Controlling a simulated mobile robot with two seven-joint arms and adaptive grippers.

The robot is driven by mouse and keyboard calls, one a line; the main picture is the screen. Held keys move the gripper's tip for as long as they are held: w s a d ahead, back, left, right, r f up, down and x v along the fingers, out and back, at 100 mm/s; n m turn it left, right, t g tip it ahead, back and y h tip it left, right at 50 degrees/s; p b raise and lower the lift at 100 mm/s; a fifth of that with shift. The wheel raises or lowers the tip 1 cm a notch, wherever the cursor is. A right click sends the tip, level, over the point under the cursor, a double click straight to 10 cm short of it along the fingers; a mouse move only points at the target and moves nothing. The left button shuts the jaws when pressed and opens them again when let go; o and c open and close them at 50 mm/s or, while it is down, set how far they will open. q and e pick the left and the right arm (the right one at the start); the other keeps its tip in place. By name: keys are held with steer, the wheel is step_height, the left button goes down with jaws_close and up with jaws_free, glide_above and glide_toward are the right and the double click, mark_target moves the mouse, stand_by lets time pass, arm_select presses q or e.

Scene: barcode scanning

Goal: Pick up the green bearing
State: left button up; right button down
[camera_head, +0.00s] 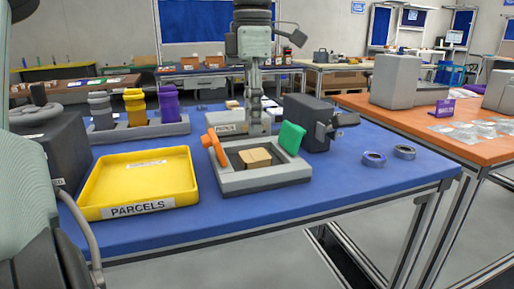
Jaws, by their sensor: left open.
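I cannot make out a ring-shaped green bearing. The one bright green thing near me is a flat, tilted green piece (291,137) at the back right edge of the grey tray (265,182). My left gripper (257,126) hangs from the top centre, fingers pointing down, behind the grey tray. It is open; I see it nearly edge-on, with nothing visible in it. My right gripper is not in view.
A brown box (255,157) lies in the grey tray, with an orange piece (217,147) on its left. A yellow PARCELS tray (139,208) stands left. A dark device (308,119) stands right. Two rings (374,159) lie on clear blue tabletop.

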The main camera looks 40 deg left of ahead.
mark_target(253, 156)
arm_select(q)
steer(key=shift+w+a, duration=0.2)
steer(key=shift+w, duration=0.05)
steer(key=shift+a+f, duration=0.1)
steer(key=shift+f, duration=0.15)
step_height(253, 156, down, 2)
steer(key=shift+f, duration=0.15)
step_height(253, 156, down, 5)
steer(key=shift+r, duration=0.1)
steer(key=c, duration=1)
